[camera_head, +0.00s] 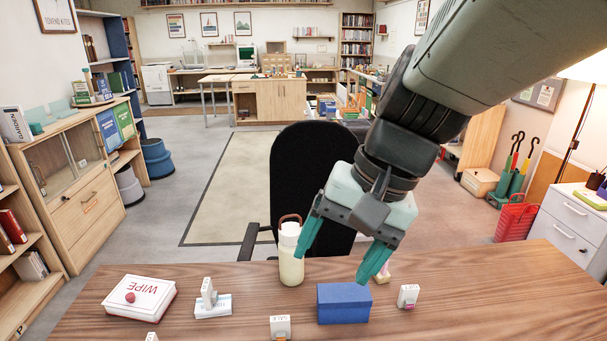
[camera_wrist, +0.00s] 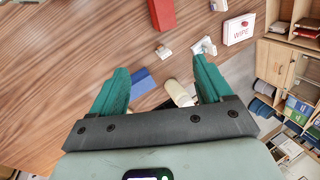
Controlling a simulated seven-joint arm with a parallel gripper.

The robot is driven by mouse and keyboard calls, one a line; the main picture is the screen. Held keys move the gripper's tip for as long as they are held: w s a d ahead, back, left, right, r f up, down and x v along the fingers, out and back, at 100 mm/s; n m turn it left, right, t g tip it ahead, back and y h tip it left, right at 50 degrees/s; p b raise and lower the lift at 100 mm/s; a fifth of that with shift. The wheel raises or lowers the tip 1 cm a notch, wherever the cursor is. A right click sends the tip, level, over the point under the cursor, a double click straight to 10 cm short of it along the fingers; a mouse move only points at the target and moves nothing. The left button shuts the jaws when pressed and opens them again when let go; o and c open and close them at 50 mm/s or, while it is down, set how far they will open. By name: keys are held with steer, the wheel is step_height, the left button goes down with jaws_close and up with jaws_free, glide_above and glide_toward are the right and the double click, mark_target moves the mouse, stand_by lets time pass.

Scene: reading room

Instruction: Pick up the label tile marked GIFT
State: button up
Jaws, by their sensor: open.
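Several small white label tiles stand on the wooden table. One tile (camera_head: 280,326) is near the front edge, with blurred lettering. A second tile (camera_head: 408,296) with a pink part is right of the blue box. A third tile (camera_head: 208,292) is on a white and blue block. A fourth tile (camera_head: 152,337) is cut off at the bottom edge. I cannot read GIFT on any of them. My gripper (camera_head: 331,267) is open and empty above the table's far part, over the bottle and blue box. In the wrist view, a tile (camera_wrist: 163,51) shows between the fingertips, well beyond them.
A blue box (camera_head: 343,303) and a cream bottle (camera_head: 291,256) stand close to my gripper. A white WIPE box (camera_head: 140,297) lies at left. A red block (camera_wrist: 161,14) shows in the wrist view. A black chair (camera_head: 313,180) is behind the table. The right tabletop is clear.

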steer(key=w+d+f+m+t+y, duration=0.4)
steer(key=w+f+m+y, duration=0.1)
steer(key=w+f+m, duration=0.25)
steer(key=w+d+f+m+t+y, duration=0.3)
steer(key=w+d+f+m+y, duration=0.1)
steer(key=w+f+m+y, duration=0.3)
steer(key=m+t+h, duration=1)
steer(key=m+h, duration=0.7)
steer(key=m, duration=0.2)
glide_toward(410, 295)
steer(key=shift+r, duration=0.1)
steer(key=shift+w, duration=0.25)
steer(key=w, duration=1)
steer(key=shift+w+d, duration=0.15)
steer(key=shift+d, duration=0.2)
steer(key=shift+c, duration=0.3)
